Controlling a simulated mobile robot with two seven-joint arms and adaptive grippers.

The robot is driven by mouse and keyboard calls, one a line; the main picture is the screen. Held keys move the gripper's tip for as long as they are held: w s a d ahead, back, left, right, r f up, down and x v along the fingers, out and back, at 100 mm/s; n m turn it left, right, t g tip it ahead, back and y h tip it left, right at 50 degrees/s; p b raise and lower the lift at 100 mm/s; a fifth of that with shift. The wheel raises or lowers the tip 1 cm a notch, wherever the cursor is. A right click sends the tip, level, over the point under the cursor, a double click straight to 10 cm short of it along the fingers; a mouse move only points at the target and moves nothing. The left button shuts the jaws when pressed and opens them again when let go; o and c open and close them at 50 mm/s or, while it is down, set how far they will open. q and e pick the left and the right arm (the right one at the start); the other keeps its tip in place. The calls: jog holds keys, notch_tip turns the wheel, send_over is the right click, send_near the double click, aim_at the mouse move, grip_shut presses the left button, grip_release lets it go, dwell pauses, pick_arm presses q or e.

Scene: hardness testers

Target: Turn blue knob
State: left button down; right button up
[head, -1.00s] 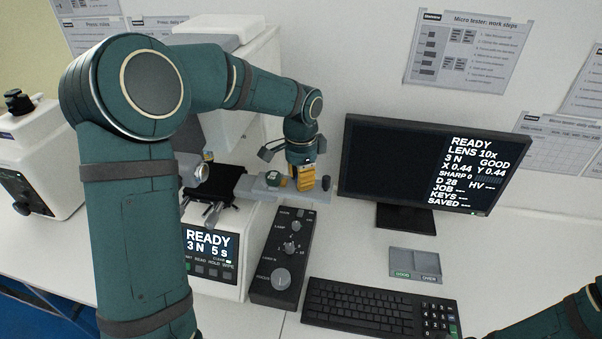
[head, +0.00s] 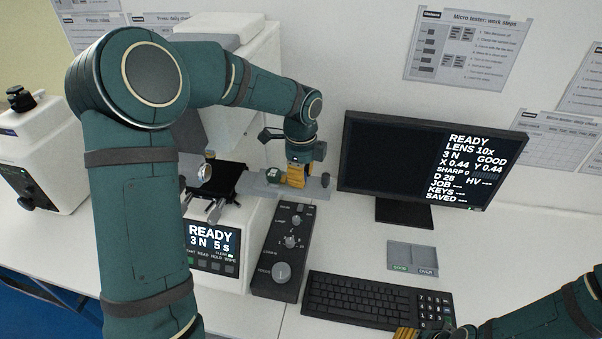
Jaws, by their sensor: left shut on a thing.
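My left gripper (head: 293,178), with yellow-orange fingers, is low at the grey stage plate (head: 262,190) of the white tester. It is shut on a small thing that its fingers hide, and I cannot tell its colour. A small dark green part (head: 273,176) is just left of the fingers, and a dark round knob (head: 325,180) is at the plate's right end. No knob shows clearly as blue. My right gripper (head: 406,334) shows only as a yellow-orange bit at the bottom edge, by the keyboard; its jaws cannot be made out.
A black control box (head: 283,252) with grey dials stands in front of the stage. The tester's display (head: 211,237) reads READY. A monitor (head: 430,165), a keyboard (head: 365,300) and a grey two-part tray (head: 412,258) are to the right. Another white tester (head: 40,150) stands far left.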

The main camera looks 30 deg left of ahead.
pick_arm(q)
jog(key=shift+m, duration=0.3)
jog(key=c, duration=1)
grip_release()
jog(key=shift+r, duration=0.1)
notch_tip(320, 180, up, 12)
